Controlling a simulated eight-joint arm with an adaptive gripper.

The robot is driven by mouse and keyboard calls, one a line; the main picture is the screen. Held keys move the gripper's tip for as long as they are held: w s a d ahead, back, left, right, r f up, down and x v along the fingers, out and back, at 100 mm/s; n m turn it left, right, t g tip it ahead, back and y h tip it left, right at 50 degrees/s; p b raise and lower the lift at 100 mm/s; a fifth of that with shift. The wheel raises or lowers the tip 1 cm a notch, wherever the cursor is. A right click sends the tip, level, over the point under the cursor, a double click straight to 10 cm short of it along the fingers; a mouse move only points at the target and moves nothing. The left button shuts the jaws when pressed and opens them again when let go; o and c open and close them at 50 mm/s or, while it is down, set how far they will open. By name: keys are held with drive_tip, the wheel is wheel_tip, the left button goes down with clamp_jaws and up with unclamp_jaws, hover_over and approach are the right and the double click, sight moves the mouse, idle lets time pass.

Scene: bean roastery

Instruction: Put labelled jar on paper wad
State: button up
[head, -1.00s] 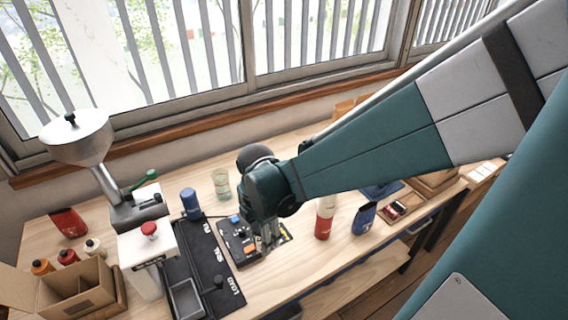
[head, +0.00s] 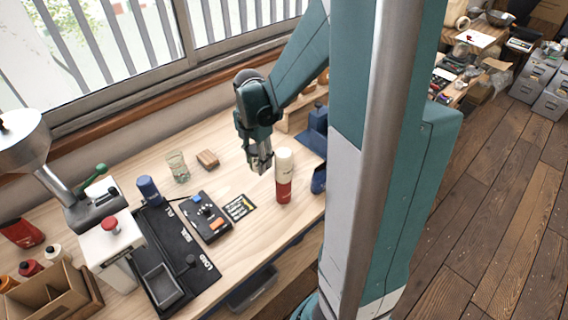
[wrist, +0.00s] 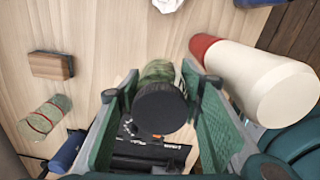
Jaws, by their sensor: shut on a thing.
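The labelled jar (wrist: 160,104), with a black lid and a greenish body, is between the two green finger pads in the wrist view. My gripper (head: 261,162) is shut on it, above the table and just left of a red-and-white bottle. In the head view the fingers mostly hide the jar. A white crumpled paper wad (wrist: 168,4) shows at the top edge of the wrist view, partly cut off and apart from the jar. I cannot make out the wad in the head view.
The red-and-white bottle (head: 284,180) stands close to my gripper. A blue object (head: 318,130) is to the right. Bare tabletop lies between them.

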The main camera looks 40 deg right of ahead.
drive_tip(key=w+d+p, duration=0.1)
drive_tip(key=d, duration=1.3)
drive_tip(key=shift+r, duration=0.25)
drive_tip(key=shift+d, duration=0.1)
drive_tip(key=shift+f, duration=2.9)
drive_tip(key=shift+f, duration=0.1)
drive_tip(key=shift+f, duration=2)
drive_tip(key=shift+f, duration=0.15)
drive_tip(key=o, duration=1)
